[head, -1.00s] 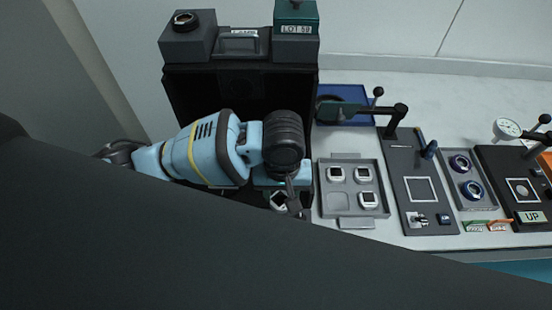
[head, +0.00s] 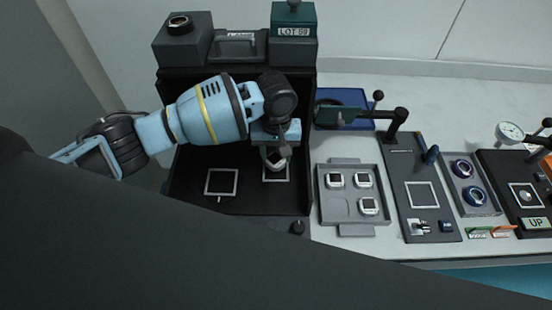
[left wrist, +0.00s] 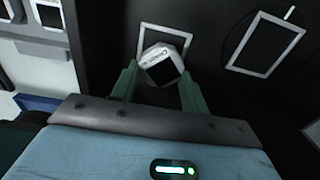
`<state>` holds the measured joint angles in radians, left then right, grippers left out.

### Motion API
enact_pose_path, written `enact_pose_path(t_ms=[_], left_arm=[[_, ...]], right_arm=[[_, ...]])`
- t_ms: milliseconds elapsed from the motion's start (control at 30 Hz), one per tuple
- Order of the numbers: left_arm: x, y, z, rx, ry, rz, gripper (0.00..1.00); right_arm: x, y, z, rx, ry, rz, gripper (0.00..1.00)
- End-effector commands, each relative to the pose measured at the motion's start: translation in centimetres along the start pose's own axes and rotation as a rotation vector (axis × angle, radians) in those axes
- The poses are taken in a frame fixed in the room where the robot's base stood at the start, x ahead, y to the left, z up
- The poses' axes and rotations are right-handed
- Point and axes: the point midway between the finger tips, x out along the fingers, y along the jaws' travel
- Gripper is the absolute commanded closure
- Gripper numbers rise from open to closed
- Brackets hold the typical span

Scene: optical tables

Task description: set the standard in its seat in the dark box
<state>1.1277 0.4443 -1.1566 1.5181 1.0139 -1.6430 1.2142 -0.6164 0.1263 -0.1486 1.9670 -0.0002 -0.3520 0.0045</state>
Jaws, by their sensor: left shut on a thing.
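The standard is a small white-rimmed block with a dark square face; in the left wrist view the standard (left wrist: 164,64) sits between the green fingers, turned a little. My left gripper (head: 277,160) is shut on it, inside the dark box (head: 255,205). In the head view the gripper partly hides it. A white-outlined square seat (head: 276,178) lies under the held standard; in the left wrist view the standard overlaps the near part of this seat (left wrist: 165,27). I cannot tell whether it touches the floor. A second outlined square (head: 222,182) is bare. My right gripper is not in view.
A grey tray (head: 352,225) right of the box holds three similar blocks; its lower left place is empty. Further right stand a dark lever fixture (head: 408,178) and a tray with two rings (head: 485,200). A dark knob (head: 298,227) is at the box's front edge.

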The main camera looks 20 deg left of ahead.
Motion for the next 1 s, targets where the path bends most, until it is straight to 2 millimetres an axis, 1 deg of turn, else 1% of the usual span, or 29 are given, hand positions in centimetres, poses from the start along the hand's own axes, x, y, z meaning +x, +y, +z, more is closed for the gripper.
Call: enact_pose_path(t_ms=[100, 233, 600, 633, 800, 1000], left_arm=[[1.7, -0.1, 0.1, 0.0, -0.004, -0.003, 0.91], [3.1, -0.1, 0.1, -0.001, -0.003, -0.004, 0.91], [3.4, 0.0, 0.1, -0.001, -0.001, -0.001, 0.91], [3.4, 0.0, 0.1, -0.001, -0.001, -0.001, 0.54], [3.4, 0.0, 0.1, -0.001, -0.001, -0.001, 0.33], [3.4, -0.1, 0.1, -0.001, -0.001, -0.002, 0.33]], right_arm=[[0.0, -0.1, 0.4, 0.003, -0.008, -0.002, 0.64], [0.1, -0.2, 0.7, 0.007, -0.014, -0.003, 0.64], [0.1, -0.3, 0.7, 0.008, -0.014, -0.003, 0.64], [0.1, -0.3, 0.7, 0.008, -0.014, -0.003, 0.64], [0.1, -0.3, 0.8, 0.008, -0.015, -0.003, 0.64], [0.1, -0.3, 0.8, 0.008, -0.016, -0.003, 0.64]])
